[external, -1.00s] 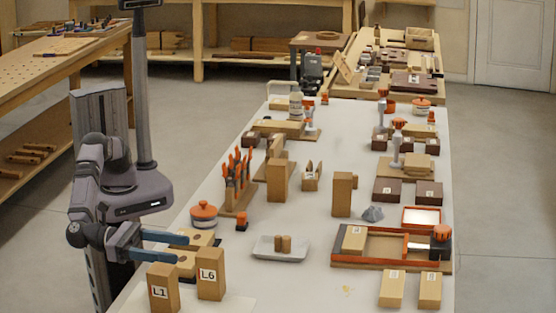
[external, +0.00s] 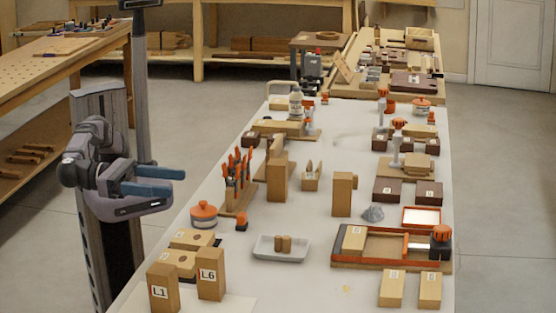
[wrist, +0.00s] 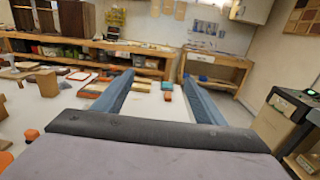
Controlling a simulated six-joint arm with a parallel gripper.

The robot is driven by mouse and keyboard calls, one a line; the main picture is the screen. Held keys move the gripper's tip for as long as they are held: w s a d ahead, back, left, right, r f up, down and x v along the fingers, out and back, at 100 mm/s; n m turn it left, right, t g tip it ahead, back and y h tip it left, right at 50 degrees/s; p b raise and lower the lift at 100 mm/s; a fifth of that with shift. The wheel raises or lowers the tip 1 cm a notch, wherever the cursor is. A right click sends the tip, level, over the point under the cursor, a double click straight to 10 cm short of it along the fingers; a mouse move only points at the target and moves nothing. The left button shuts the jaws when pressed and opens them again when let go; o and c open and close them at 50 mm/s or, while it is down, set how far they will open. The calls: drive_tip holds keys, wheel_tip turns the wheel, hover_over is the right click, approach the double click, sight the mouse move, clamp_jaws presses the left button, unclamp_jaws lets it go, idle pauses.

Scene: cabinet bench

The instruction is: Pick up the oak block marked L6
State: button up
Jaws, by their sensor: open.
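The oak block marked L6 (external: 211,274) stands upright near the front left of the white table. Its label faces the camera. A second oak block marked L1 (external: 162,287) stands close to its left, a little nearer the camera. My gripper (external: 178,182) is open and empty, above and behind the two blocks, left of the table's edge. Its two blue fingers point right in the external view. In the wrist view my gripper (wrist: 160,88) has its fingers spread with nothing between them. The L6 block does not clearly show in the wrist view.
Two lower wooden blocks (external: 192,238) lie just behind L6. A white dish (external: 281,249) with two small pegs sits to its right. An orange-lidded jar (external: 203,214) and a rack of orange-handled tools (external: 238,184) stand farther back.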

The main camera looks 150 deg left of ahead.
drive_tip(key=w+a+f+n+t+h+p, duration=0.1)
drive_tip(key=w+a+n+t+h, duration=0.1)
drive_tip(key=w+a+n+h, duration=0.4)
drive_tip(key=w+a+f+n+t+h+p, duration=0.15)
drive_tip(key=w+n+h, duration=0.25)
drive_tip(key=w+h, duration=0.4)
drive_tip(key=s+a+r+n+g+h, duration=0.2)
drive_tip(key=s+n+h, duration=0.2)
drive_tip(key=s+h, duration=0.2)
drive_tip(key=s+a+r+n+g+h, duration=0.1)
drive_tip(key=s+a+n+h, duration=0.25)
drive_tip(key=s+h, duration=0.3)
wheel_tip(320, 180, down, 18)
drive_tip(key=d, duration=0.1)
drive_tip(key=shift+w+d+f+y, duration=0.2)
drive_tip(key=shift+w+d+y, duration=0.15)
drive_tip(key=shift+d+y, duration=0.1)
drive_tip(key=shift+n, duration=0.25)
